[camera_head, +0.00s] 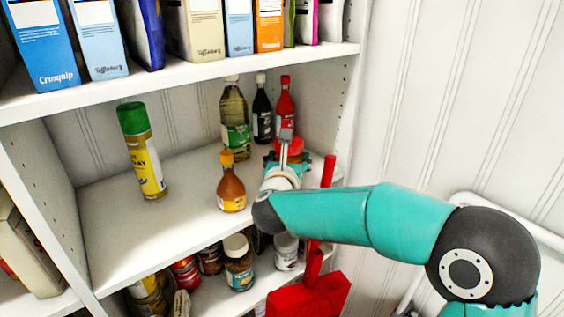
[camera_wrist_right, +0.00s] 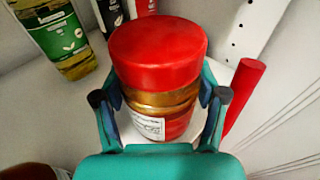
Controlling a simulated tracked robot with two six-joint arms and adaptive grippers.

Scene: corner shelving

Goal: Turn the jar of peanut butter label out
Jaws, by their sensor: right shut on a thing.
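The jar of peanut butter (camera_wrist_right: 158,55) has a red lid and a brown-gold band below it. A white label patch with print shows low on its left front in the right wrist view, and a red area lies beside it on the right. My right gripper (camera_wrist_right: 160,98) is shut on the jar, one finger on each side below the lid. In the head view my right gripper (camera_head: 287,158) largely covers the jar (camera_head: 292,145), and only some red shows at the right back of the middle shelf. The jar looks upright. My left gripper is not in view.
A green oil bottle (camera_head: 235,120), a dark bottle (camera_head: 262,112) and a red bottle (camera_head: 285,97) stand behind the jar. A brown sauce bottle (camera_head: 231,188) is to its left, a spray can (camera_head: 142,155) farther left. A red handled object (camera_head: 310,297) stands in front.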

